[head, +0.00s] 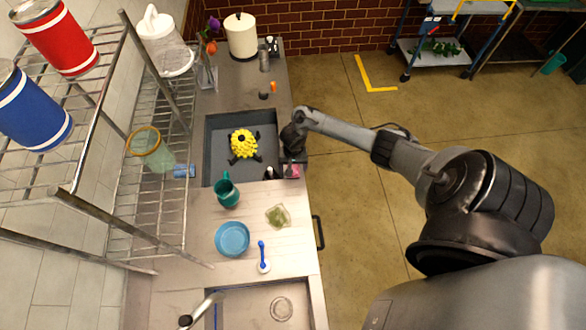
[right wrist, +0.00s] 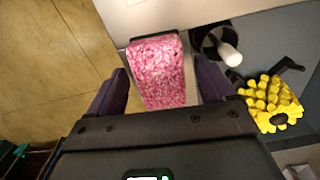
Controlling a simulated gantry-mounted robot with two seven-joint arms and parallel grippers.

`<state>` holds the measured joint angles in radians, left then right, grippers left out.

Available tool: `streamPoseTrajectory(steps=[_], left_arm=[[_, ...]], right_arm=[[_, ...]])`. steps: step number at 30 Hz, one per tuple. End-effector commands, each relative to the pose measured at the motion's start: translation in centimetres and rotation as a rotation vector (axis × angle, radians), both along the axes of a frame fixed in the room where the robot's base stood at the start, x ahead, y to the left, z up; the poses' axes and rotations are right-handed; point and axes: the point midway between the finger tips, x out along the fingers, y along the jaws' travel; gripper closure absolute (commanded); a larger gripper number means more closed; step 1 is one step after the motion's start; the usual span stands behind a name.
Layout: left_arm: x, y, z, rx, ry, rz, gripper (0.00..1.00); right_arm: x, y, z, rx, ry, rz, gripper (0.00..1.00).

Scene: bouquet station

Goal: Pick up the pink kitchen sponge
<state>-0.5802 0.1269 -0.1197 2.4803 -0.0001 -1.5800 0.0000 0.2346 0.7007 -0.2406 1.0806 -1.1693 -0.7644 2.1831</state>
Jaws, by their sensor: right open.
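The pink kitchen sponge (head: 292,171) lies at the right edge of the counter, beside the near right corner of the dark grey basin. It shows speckled pink and white in the right wrist view (right wrist: 158,68). My right gripper (head: 291,157) reaches over the counter edge, close to the sponge. In the right wrist view its two dark fingers (right wrist: 162,88) are open, with the sponge between them in the picture and a gap on each side. I cannot tell whether the fingertips are level with the sponge. My left gripper is not in view.
A dark cup with a white item (right wrist: 225,48) stands just right of the sponge. A yellow flower-like object (head: 244,145) lies in the basin (head: 215,165). A wire rack (head: 125,215) stands left.

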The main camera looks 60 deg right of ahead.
Motion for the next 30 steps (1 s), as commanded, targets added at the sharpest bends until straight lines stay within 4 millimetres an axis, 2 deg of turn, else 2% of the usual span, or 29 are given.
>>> streamPoseTrajectory(steps=[7,18,30], left_arm=[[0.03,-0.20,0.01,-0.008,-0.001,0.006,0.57],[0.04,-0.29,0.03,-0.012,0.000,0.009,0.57],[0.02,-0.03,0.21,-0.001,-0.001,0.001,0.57]], right_arm=[[0.01,0.00,-0.14,0.000,0.000,0.000,0.17],[0.00,-0.01,-0.12,0.000,0.000,0.000,0.72],[0.08,-0.01,0.48,0.000,-0.002,0.000,0.72]])
